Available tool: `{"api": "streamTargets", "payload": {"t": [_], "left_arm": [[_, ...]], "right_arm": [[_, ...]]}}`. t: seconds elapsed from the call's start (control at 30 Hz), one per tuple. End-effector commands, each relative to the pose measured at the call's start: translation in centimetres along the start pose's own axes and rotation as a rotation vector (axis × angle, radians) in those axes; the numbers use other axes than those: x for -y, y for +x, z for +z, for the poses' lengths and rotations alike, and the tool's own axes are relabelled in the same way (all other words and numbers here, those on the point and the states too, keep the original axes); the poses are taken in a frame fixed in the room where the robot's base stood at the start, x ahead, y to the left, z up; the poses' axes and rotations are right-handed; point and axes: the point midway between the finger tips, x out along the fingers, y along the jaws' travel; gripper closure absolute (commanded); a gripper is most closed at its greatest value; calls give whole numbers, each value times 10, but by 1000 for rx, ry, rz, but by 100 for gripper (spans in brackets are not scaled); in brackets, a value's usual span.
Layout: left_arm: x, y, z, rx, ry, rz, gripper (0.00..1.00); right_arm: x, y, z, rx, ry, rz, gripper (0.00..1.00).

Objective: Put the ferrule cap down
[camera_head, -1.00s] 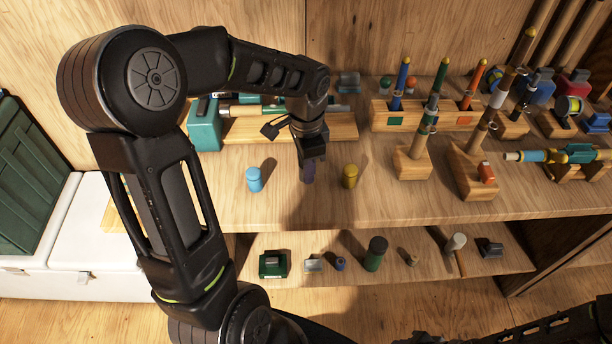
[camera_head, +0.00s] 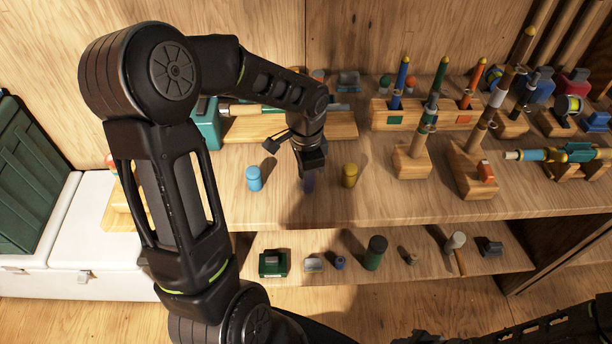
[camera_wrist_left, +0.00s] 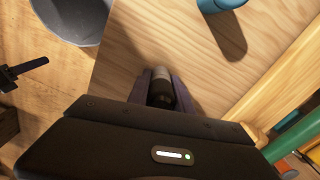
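My left gripper (camera_head: 309,182) points down over the upper shelf, between a light blue cap (camera_head: 254,180) and a yellow cap (camera_head: 349,176). In the left wrist view its two purplish fingers (camera_wrist_left: 162,92) are shut on a small dark cylinder, apparently the ferrule cap (camera_wrist_left: 160,88). In the head view the fingers mostly hide this cap. I cannot tell whether its lower end touches the shelf. The light blue cap also shows at the top of the left wrist view (camera_wrist_left: 218,4).
Behind the gripper is a wooden rack (camera_head: 280,128) beside a teal box (camera_head: 207,125). Rod stands (camera_head: 413,162) and a long block (camera_head: 425,115) fill the right. The upper shelf (camera_head: 400,205) has bare board near its front edge. Small items line the lower shelf (camera_head: 430,266).

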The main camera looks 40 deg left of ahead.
Motion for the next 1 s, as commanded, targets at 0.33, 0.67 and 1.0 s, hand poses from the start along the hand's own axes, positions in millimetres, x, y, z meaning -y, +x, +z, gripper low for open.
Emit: {"api": "streamTargets", "payload": {"t": [0.33,0.67,1.0], "left_arm": [[0,0,0,1,0,0,53],[0,-10,0,-1,0,-2,53],[1,-70,-1,-4,-1,-4,53]], "right_arm": [[0,0,0,0,0,0,64],[1,-2,0,0,0,0,64],[0,2,0,-1,0,-1,64]]}}
